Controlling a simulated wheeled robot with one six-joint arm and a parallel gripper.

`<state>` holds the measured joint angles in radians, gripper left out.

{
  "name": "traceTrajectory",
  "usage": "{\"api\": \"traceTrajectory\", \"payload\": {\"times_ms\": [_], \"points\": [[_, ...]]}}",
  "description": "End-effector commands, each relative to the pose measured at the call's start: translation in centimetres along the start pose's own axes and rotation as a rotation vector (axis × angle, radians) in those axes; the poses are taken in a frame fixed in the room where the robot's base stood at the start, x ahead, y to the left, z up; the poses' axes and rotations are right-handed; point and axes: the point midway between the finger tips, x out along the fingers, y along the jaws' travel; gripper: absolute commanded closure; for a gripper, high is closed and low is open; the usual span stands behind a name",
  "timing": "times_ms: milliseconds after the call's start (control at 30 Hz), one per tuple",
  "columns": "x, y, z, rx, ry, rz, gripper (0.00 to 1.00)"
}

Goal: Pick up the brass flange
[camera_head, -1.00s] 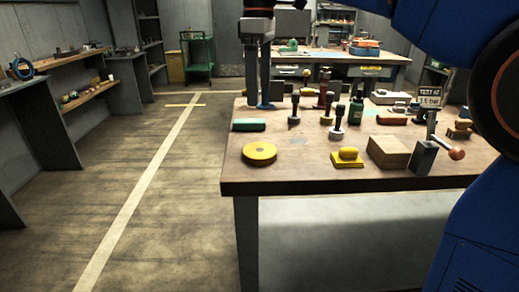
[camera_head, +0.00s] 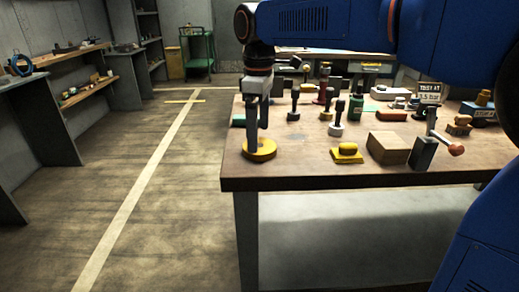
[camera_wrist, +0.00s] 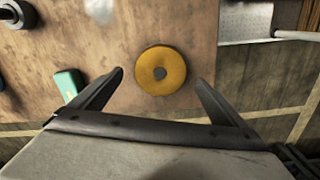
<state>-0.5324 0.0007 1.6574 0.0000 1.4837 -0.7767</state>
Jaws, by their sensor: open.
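The brass flange (camera_head: 259,150) is a yellow-gold disc with a hole in its middle. It lies flat near the left front corner of the wooden workbench (camera_head: 290,172). My gripper (camera_head: 256,140) points down over it in the head view and hides part of it. In the wrist view the flange (camera_wrist: 160,70) shows whole, between and a little beyond the two open fingertips (camera_wrist: 158,77). The fingers are apart and nothing is between them. I cannot tell the exact height of the fingertips above the bench.
A green block (camera_head: 238,120) lies close behind the flange; it also shows in the wrist view (camera_wrist: 68,84). The floor left of the bench is clear.

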Motion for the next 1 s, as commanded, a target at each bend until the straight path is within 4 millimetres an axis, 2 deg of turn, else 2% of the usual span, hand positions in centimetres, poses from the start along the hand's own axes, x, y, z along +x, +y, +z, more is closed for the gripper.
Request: {"api": "traceTrajectory", "payload": {"times_ms": [100, 233, 533, 567, 900, 1000], "points": [[1.8, -0.1, 0.0, 0.0, -0.002, -0.002, 0.06], [3.0, -0.1, -0.1, 0.0, -0.001, -0.001, 0.06], [3.4, 0.0, -0.1, 0.0, 0.0, 0.0, 0.06], [3.4, 0.0, -0.1, 0.0, 0.0, 0.0, 0.1], [3.4, 0.0, -0.1, 0.0, 0.0, 0.0, 0.9], [3.3, 0.0, -0.1, 0.0, 0.002, 0.002, 0.9]]}}
